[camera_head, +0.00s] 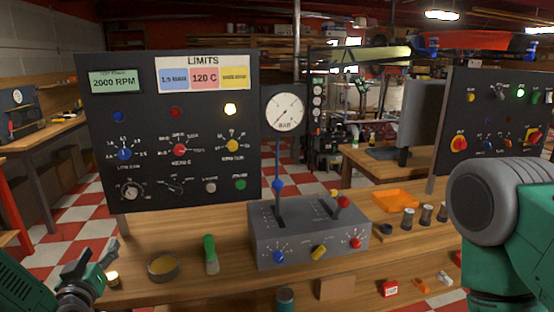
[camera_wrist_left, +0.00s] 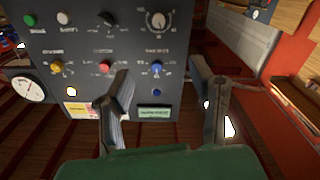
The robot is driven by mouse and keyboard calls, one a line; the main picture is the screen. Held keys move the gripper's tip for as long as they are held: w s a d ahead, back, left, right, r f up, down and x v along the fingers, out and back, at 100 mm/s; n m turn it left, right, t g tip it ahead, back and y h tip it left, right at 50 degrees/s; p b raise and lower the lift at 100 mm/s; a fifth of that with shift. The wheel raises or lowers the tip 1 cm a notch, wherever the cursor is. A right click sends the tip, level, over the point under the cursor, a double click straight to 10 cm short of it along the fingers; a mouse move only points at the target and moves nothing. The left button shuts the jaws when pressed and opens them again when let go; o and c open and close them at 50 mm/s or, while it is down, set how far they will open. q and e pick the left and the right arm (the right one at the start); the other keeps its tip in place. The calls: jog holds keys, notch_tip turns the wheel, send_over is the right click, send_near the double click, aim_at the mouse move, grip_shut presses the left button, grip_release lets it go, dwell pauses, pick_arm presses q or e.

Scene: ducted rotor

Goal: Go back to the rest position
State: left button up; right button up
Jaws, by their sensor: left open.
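My left gripper (camera_head: 108,266) is at the lower left of the head view, above the near left part of the bench. It is open, with nothing between its fingers. In the left wrist view its two fingers (camera_wrist_left: 158,72) stand apart in front of the black control panel (camera_wrist_left: 110,30), which shows upside down there. In the head view this panel (camera_head: 215,110) stands behind the gripper, with knobs, lamps and a "2000 RPM" display. My right arm shows large at the right edge; its gripper is out of view.
A grey lever box (camera_head: 308,247) with a round gauge (camera_head: 285,112) stands mid-bench. A green-handled tool (camera_head: 210,255) and a round tin (camera_head: 162,266) are right of my left gripper. An orange tray (camera_head: 396,201) and several dark cylinders lie to the right.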

pick_arm(q)
jog(key=s+d+f+m+g+h+b, duration=0.1)
jog(key=s+d+f+m+g+h, duration=0.2)
jog(key=s+d+f, duration=0.45)
jog(key=s+d+f+m+g+h, duration=0.15)
jog(key=s+d+f+g, duration=0.3)
jog(key=f, duration=0.55)
jog(key=s+f+g, duration=0.4)
jog(key=s, duration=0.9)
jog(key=s+f+m+g+b, duration=0.1)
jog(key=s+f+g, duration=0.4)
jog(key=s, duration=0.7)
jog(key=shift+s+d+b, duration=0.3)
jog(key=shift+s, duration=0.1)
pick_arm(e)
notch_tip(320, 180, down, 3)
jog(key=shift+s+r, duration=0.1)
jog(key=shift+r, duration=0.1)
pick_arm(q)
jog(key=shift+w+m, duration=0.2)
jog(key=shift+m, duration=0.05)
